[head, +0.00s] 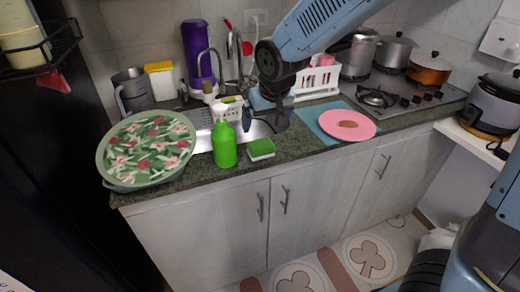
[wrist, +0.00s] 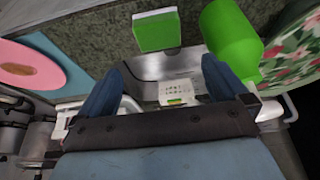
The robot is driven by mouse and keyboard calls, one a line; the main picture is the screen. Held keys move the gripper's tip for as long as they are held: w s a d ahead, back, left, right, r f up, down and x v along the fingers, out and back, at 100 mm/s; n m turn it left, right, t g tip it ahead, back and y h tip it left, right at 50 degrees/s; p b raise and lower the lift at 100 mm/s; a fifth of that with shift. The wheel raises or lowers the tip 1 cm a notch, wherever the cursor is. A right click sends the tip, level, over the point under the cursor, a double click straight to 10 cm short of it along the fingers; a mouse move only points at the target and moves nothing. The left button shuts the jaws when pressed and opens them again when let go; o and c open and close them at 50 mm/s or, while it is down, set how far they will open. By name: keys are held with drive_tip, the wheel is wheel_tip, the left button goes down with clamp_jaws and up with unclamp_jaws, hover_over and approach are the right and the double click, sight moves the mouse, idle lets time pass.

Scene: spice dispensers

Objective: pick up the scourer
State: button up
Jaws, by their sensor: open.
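The scourer (head: 261,149) is a small block, bright green on top with a pale lower layer. It lies on the front strip of the dark counter, right of a green bottle (head: 224,144). In the wrist view the scourer (wrist: 156,30) is at the top middle, beyond my fingertips, and the bottle (wrist: 231,38) is beside it. My gripper (wrist: 162,77) is open with nothing between its blue fingers. In the head view my gripper (head: 254,116) hangs over the sink area, behind the scourer and apart from it.
A floral round tray (head: 147,147) stands at the counter's left. A pink plate (head: 347,125) on a blue mat lies to the right. Behind are a faucet (head: 234,50), a white rack (head: 316,82) and a stove (head: 410,92) with pots. The counter front beside the scourer's right is clear.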

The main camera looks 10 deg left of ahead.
sight(260, 143)
drive_tip(key=x, duration=0.7)
drive_tip(key=shift+s+x, duration=0.2)
drive_tip(key=shift+x, duration=2.35)
drive_tip(key=shift+d+f, duration=0.1)
drive_tip(key=shift+d, duration=0.05)
drive_tip(key=c, duration=0.8)
drive_tip(key=shift+c, duration=0.2)
